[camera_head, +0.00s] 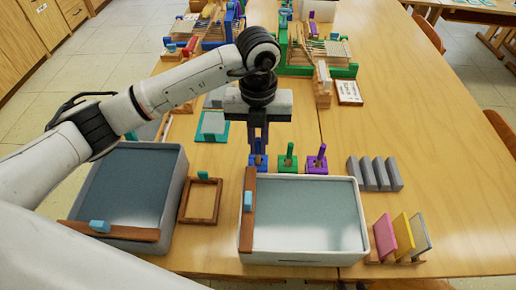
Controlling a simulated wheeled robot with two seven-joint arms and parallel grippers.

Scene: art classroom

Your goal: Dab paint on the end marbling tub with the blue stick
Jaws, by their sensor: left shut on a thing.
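My left gripper (258,148) points down over the blue paint holder (260,169), its fingers shut around the blue stick, which they mostly hide. I cannot tell whether the stick is still seated in the holder. A green stick in a green holder (287,163) and a purple one in a purple holder (317,165) stand to the right. Just in front is a white marbling tub (300,256) with pale grey-blue liquid. A second marbling tub (178,190) with darker liquid stands at left. My right gripper is not in view.
Wooden rakes with blue handles lie across the right tub (247,225) and the left tub (125,232). A wooden frame (200,200) lies between the tubs. Grey blocks (376,173) and a rack of coloured panels (402,236) are at right. Wooden looms crowd the back.

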